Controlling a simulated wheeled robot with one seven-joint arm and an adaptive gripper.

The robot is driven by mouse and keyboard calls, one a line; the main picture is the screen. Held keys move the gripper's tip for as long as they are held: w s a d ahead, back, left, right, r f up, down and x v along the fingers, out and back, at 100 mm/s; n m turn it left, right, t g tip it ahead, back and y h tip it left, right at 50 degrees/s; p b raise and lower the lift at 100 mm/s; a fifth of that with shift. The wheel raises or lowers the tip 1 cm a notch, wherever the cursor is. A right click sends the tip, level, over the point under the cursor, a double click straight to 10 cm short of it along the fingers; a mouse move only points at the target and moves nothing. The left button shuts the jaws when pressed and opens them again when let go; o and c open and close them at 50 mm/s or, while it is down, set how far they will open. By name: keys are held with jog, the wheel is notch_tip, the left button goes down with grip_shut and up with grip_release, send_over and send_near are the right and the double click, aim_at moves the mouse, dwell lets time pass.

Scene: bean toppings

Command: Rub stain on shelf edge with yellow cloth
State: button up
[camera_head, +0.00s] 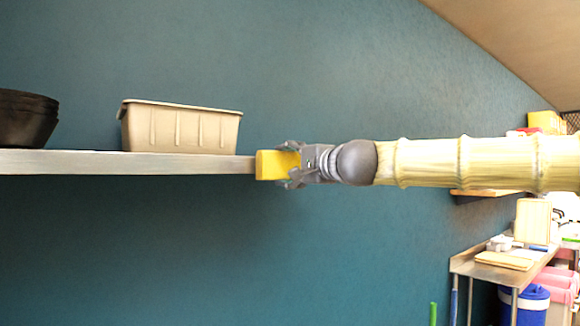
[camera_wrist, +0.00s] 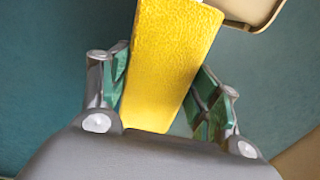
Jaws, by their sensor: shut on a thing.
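My gripper (camera_head: 290,163) is shut on the yellow cloth (camera_head: 275,164), which looks like a thick block. In the head view the cloth is at the right end of the grey shelf (camera_head: 85,163) and appears to touch its end edge. In the wrist view the cloth (camera_wrist: 172,60) sits between the two green-padded fingers of my gripper (camera_wrist: 163,95) and extends away from me. No stain shows; the shelf's end edge is hidden behind the cloth.
A beige bin (camera_head: 180,128) stands on the shelf near its right end; its corner (camera_wrist: 248,10) shows at the top right of the wrist view. Dark bowls (camera_head: 25,118) stand at the far left. A metal table (camera_head: 485,268) is at the lower right. Below the shelf is clear.

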jog(key=shift+w+a, duration=0.4)
jog(key=shift+w, duration=0.1)
dwell(0.3)
jog(key=shift+d, duration=0.1)
jog(key=shift+w+d+p, duration=0.55)
jog(key=shift+w+d, duration=0.2)
jog(key=shift+d, duration=0.35)
jog(key=w+d+p, duration=0.2)
jog(key=w+d, duration=0.5)
jog(key=d, duration=0.2)
jog(key=shift+p, duration=0.4)
dwell(0.5)
jog(key=shift+s, duration=0.1)
jog(key=shift+s+a+b, duration=0.45)
jog(key=shift+s+a, duration=0.25)
jog(key=shift+a, duration=0.25)
jog(key=shift+s+a+b, duration=0.45)
jog(key=shift+s+a, duration=0.25)
jog(key=shift+a, duration=0.3)
jog(key=shift+s+a+b, duration=0.45)
jog(key=shift+s+a, duration=0.25)
jog(key=shift+a, duration=0.25)
